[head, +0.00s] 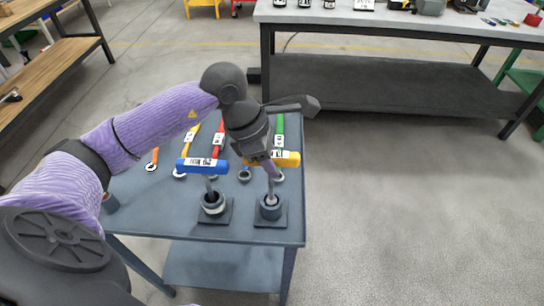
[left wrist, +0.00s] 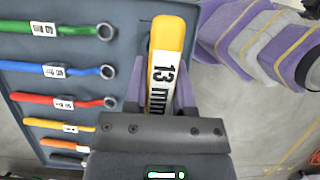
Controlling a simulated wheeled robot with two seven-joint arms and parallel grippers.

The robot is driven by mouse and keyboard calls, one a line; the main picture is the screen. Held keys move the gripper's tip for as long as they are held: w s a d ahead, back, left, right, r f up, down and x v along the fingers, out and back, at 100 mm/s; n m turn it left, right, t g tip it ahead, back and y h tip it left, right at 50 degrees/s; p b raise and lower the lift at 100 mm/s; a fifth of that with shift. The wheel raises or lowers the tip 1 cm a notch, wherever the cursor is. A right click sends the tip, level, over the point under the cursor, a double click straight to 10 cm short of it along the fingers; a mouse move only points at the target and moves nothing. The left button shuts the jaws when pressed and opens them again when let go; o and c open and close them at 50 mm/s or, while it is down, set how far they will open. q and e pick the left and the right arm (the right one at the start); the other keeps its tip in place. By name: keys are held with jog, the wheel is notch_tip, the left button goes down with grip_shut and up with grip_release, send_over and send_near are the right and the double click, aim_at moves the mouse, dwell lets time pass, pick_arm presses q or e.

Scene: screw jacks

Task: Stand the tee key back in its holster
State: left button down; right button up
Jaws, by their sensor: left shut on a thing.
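The yellow tee key (head: 287,159), marked 13 mm, is upright, its crossbar level above the right holster (head: 270,210). Its shaft runs down to the holster's round mouth; I cannot tell how deep it sits. My left gripper (head: 271,168) is shut on the yellow crossbar, which also shows between the fingers in the left wrist view (left wrist: 167,60). A blue tee key (head: 202,166) stands in the left holster (head: 213,207), slightly tilted. My right gripper is not in view.
Several coloured ring spanners lie behind the keys on the blue-grey table (head: 140,205), including a red (head: 218,140) and a green one (head: 279,130). A long workbench (head: 400,18) stands at the back. The floor to the right is clear.

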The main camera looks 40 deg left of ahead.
pick_arm(q)
notch_tip(320, 180, down, 3)
jog(key=shift+r+b, duration=0.1)
jog(key=shift+b, duration=0.95)
jog(key=shift+c, duration=1.8)
grip_release()
